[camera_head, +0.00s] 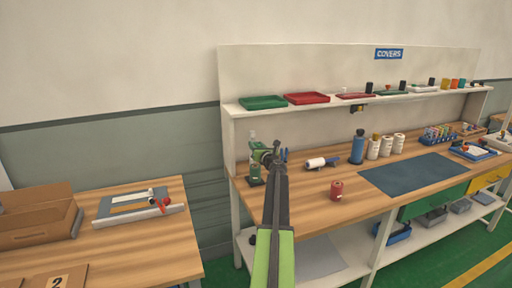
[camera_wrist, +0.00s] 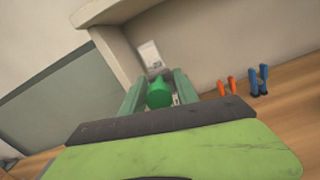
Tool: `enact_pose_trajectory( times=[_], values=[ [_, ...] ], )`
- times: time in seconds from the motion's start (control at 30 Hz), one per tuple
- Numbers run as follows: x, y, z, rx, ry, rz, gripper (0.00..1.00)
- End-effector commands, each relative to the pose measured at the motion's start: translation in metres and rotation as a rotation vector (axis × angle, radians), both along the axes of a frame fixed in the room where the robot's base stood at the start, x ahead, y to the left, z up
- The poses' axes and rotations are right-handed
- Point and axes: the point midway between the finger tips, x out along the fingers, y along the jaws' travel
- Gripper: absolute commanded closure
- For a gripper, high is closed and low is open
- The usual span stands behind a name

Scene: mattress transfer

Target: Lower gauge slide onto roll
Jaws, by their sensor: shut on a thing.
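My gripper (camera_head: 264,153) is over the left end of the workbench, at the end of my arm. In the wrist view its two grey-green fingers (camera_wrist: 160,90) stand either side of a green round knob (camera_wrist: 159,94) and are shut on it. I cannot tell for certain that this knob is part of the gauge slide. Just below the gripper, a small green cylinder (camera_head: 255,172) stands on a dark base on the bench; it may be the gauge or the roll. A white roll (camera_head: 316,163) lies to the right, beside a blue part. Contact below the knob is hidden.
The workbench (camera_head: 300,195) also holds a red spool (camera_head: 337,190), a blue bottle (camera_head: 357,147), white bottles and a dark mat (camera_head: 415,173). A shelf (camera_head: 330,103) with trays runs above. Orange and blue handles (camera_wrist: 258,80) stand right of the gripper. A side table (camera_head: 160,245) is at left.

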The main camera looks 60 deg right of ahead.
Motion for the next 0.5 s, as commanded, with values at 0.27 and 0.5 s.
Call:
enact_pose_trajectory(
  times=[0.27,0.5],
  values=[
    [0.002,0.002,-0.063,0.002,-0.002,0.005,1.00],
    [0.002,0.002,-0.063,0.002,-0.002,0.006,1.00]
  ],
)
